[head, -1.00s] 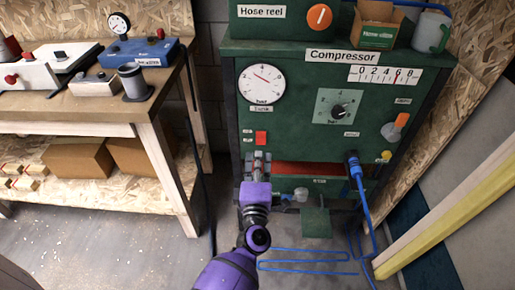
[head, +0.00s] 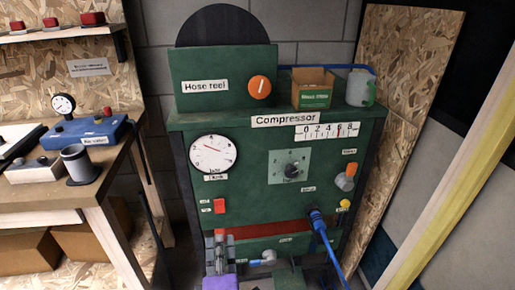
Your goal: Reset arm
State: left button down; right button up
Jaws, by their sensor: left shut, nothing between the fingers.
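My left gripper (head: 220,250) shows at the bottom of the head view, in front of the lower left of the green compressor (head: 255,185). Its fingers are shut with nothing between them, just below the red switch (head: 219,206). Only the gripper and a bit of my purple arm show; the rest is below the picture. My right gripper is not in view. A blue hose (head: 322,232) is plugged in at the lower right.
A wooden workbench (head: 60,204) on the left holds a blue gauge box (head: 95,131) and a grey cup (head: 78,163). The hose reel (head: 222,75), a cardboard box (head: 312,88) and a grey can (head: 359,88) stand on the compressor. A yellow-edged beam (head: 440,220) slants at right.

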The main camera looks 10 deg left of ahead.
pick_arm(q)
jog(key=d+m+h, duration=0.5)
jog(key=m, duration=0.2)
jog(key=s+d+f+m+g+h, duration=0.1)
jog(key=s+f+m+g+h, duration=0.2)
jog(key=s+f+m, duration=0.5)
jog(key=s+a+f+m+g+y, duration=0.1)
jog(key=s+a+f+m+g, duration=0.2)
jog(key=s, duration=0.9)
jog(key=s+a+f+m+g+y+p, duration=0.1)
jog(key=s+a+f+g, duration=0.3)
jog(key=s, duration=0.7)
jog(key=s+a+f+m+g, duration=0.25)
jog(key=s+f, duration=0.25)
jog(key=s, duration=0.7)
jog(key=w+r+t+p, duration=0.1)
jog(key=w+r+p, duration=0.2)
jog(key=r+p, duration=0.5)
jog(key=w+r+t+p, duration=0.1)
jog(key=w+r+p, duration=0.2)
jog(key=r+p, duration=0.5)
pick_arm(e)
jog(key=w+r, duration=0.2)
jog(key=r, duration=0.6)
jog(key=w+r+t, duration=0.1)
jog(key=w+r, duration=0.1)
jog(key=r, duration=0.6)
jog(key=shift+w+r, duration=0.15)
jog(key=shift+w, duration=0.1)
